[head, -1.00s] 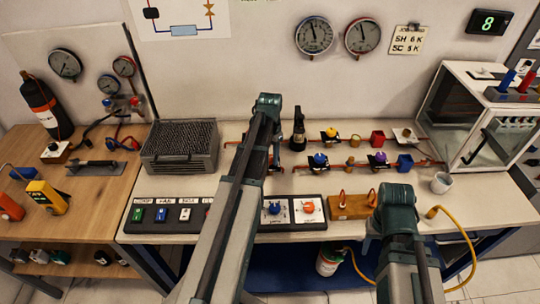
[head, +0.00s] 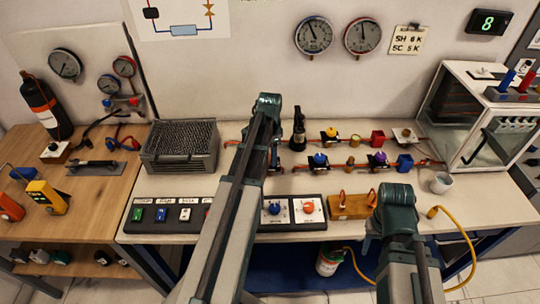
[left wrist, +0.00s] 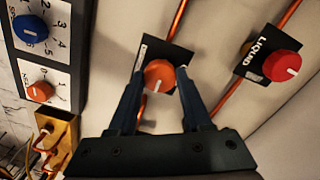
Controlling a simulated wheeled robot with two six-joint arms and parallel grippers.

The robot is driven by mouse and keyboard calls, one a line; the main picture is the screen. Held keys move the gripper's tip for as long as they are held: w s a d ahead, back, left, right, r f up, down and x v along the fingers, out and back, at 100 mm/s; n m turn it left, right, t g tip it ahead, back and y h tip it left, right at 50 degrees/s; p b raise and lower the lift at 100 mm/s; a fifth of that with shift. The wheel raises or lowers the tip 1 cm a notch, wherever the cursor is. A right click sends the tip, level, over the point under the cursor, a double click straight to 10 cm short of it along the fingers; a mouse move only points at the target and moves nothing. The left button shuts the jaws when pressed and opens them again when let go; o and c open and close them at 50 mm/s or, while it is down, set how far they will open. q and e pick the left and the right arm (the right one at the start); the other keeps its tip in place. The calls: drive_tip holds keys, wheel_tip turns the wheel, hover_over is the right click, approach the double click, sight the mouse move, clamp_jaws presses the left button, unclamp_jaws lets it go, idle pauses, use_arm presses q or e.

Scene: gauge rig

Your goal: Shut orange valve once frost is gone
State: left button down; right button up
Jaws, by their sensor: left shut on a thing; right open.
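An orange round valve knob (left wrist: 158,75) on a black plate sits on a copper pipe in the left wrist view. My left gripper (left wrist: 159,78) is shut on it, one finger on each side. The white mark on the knob lies roughly along the pipe. In the head view my left arm (head: 240,190) hides this valve and the gripper. My right arm (head: 400,230) stands at the front right, and its gripper is hidden behind it. I can make out no clear white frost on the pipe beside the knob.
A red LIQUID valve (left wrist: 283,66) is beside the orange one. The control panel (head: 290,220) has a blue dial and another orange dial (head: 308,207). Two gauges (head: 314,35) (head: 362,37) hang on the wall near a display reading 8 (head: 488,22).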

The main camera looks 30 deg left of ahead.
use_arm(q)
drive_tip(key=shift+c, duration=1.6)
unclamp_jaws()
wheel_tip(320, 180, up, 14)
drive_tip(key=p, duration=1.3)
drive_tip(key=shift+f+p, duration=0.15)
drive_tip(key=shift+p, duration=0.25)
